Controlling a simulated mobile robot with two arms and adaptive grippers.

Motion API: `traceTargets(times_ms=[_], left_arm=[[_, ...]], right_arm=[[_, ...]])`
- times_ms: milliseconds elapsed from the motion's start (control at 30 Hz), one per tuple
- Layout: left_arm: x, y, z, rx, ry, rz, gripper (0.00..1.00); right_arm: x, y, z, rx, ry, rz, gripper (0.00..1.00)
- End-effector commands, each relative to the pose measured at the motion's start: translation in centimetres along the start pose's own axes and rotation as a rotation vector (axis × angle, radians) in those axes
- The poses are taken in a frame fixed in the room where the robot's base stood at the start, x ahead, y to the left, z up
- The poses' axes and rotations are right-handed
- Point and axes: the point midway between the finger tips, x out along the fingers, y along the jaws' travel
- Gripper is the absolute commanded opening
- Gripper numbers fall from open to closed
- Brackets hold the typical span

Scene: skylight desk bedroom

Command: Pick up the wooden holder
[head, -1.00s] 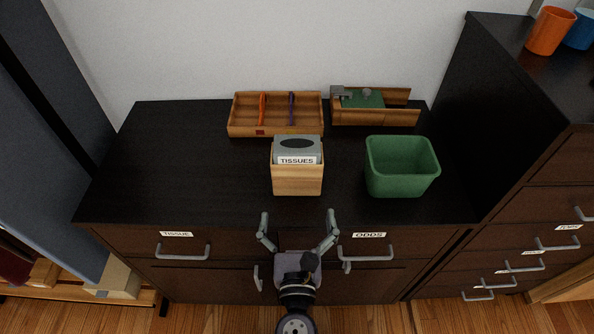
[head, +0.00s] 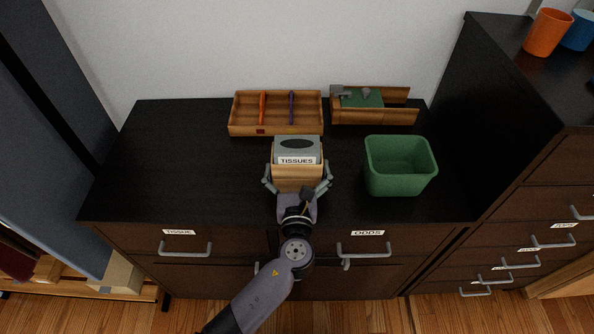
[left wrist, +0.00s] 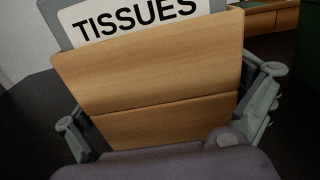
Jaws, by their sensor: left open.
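The wooden holder (head: 297,178) stands upright on the dark cabinet top, with a grey tissue box (head: 298,147) labelled TISSUES inside it. My left gripper (head: 298,178) is open at the holder's front, one finger on each side of it. In the left wrist view the holder's front face (left wrist: 150,85) fills the middle, and the open fingers of the left gripper (left wrist: 172,105) flank it left and right. I cannot tell whether the fingers touch its sides. My right gripper is not in view.
A green bin (head: 400,168) stands to the right of the holder. Behind it are a wooden tray (head: 245,128) with an orange and a purple item, and a wooden box (head: 385,116) with a green block. The cabinet top (head: 170,160) is clear on the left.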

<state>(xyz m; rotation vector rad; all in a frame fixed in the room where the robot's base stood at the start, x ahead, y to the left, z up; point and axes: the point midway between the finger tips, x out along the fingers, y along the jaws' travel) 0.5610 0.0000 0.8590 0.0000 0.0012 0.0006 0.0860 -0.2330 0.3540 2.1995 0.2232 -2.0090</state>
Motion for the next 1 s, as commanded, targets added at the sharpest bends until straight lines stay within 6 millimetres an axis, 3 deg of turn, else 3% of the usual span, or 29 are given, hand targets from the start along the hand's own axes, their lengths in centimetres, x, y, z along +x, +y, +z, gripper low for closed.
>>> traceTargets(times_ms=[167, 700, 1000], left_arm=[[-0.01, -0.02, -0.01, 0.000, 0.000, 0.000, 1.00], [-0.05, -0.02, -0.03, 0.000, 0.000, -0.001, 0.64], [-0.04, -0.03, 0.31, 0.000, -0.001, -0.001, 0.64]], right_arm=[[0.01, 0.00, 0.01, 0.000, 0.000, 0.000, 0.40], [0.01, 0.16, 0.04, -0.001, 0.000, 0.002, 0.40], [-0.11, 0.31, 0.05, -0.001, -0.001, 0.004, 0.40]])
